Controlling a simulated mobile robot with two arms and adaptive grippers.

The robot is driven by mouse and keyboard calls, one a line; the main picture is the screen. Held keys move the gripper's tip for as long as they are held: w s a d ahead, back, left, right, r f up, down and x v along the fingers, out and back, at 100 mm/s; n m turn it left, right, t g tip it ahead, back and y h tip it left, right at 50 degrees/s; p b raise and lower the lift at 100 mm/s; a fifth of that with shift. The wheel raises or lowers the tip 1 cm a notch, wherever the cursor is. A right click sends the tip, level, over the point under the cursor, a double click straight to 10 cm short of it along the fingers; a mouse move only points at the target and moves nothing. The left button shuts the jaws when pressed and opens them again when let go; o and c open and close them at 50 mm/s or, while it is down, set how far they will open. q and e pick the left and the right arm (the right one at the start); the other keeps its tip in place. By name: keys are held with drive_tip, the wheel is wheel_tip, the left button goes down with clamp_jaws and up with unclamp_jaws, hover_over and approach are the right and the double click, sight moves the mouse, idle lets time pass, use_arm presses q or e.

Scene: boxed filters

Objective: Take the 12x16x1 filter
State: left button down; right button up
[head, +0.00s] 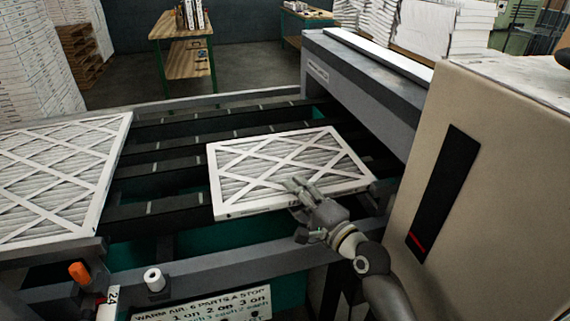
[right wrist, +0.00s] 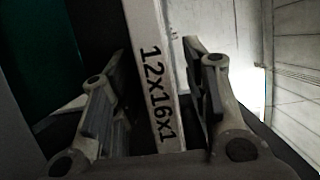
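The 12x16x1 filter (head: 285,168), white-framed and pleated with a crossed lattice, lies flat on the dark conveyor rails at the centre. My right gripper (head: 298,198) is at its near edge, with one finger showing above the frame. In the right wrist view the filter's edge (right wrist: 160,95), printed "12x16x1", stands between the two fingers. The fingers are spread, with a visible gap on the left side; whether the right finger touches is unclear. My left gripper is not in view.
A larger pleated filter (head: 52,178) lies on the rails at the left. A beige machine housing (head: 490,180) stands close on the right. The rails between the filters are clear.

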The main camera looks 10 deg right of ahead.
clamp_jaws()
drive_tip(key=shift+r, duration=0.1)
